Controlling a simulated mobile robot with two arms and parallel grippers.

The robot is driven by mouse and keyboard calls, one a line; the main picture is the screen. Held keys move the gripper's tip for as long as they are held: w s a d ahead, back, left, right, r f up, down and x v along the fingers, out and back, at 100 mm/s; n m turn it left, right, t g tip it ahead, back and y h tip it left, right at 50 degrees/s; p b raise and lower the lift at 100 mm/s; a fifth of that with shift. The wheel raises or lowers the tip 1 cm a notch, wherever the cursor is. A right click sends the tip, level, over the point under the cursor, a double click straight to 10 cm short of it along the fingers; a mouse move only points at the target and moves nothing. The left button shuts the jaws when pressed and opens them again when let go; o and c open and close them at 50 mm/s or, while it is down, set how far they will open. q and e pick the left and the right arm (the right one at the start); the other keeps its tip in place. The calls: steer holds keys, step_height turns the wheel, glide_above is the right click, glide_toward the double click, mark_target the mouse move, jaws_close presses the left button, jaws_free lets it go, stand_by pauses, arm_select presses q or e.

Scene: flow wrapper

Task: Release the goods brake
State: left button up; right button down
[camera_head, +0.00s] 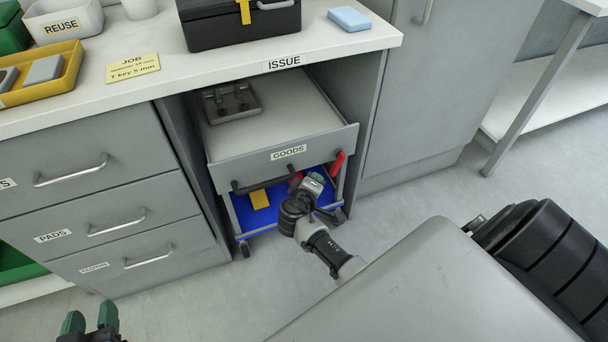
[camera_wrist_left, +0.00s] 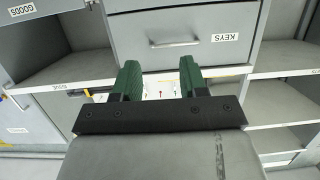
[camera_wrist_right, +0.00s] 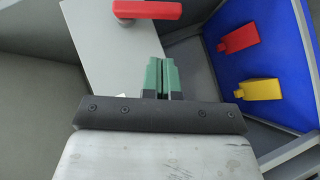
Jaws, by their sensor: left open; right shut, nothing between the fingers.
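The goods cart stands under the counter; its grey front panel (camera_head: 250,158) is labelled GOODS and has a black handle (camera_head: 262,184). A red lever (camera_head: 338,165), which looks like the brake, is at the panel's right side. It also shows at the top of the right wrist view (camera_wrist_right: 147,10), lying crosswise just beyond the fingertips. My right gripper (camera_head: 316,180) is shut and empty in front of the cart, apart from the lever in the right wrist view (camera_wrist_right: 161,64). My left gripper (camera_head: 90,320) is open and empty, low at the left, away from the cart.
The cart's blue lower shelf (camera_head: 245,220) holds a yellow block (camera_head: 260,199) and a red block (camera_wrist_right: 238,36). Drawers (camera_head: 95,165) flank the cart at left, a grey cabinet (camera_head: 425,90) at right. The counter (camera_head: 230,50) overhangs it.

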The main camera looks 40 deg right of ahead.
arm_select(q)
steer(key=s+f+g, duration=0.1)
steer(key=s+a+f+g, duration=0.1)
steer(key=s+f+g+y+p, duration=0.1)
steer(key=f+g, duration=0.1)
steer(key=shift+a, duration=0.3)
arm_select(e)
steer(key=v, duration=0.7)
steer(key=shift+f, duration=0.1)
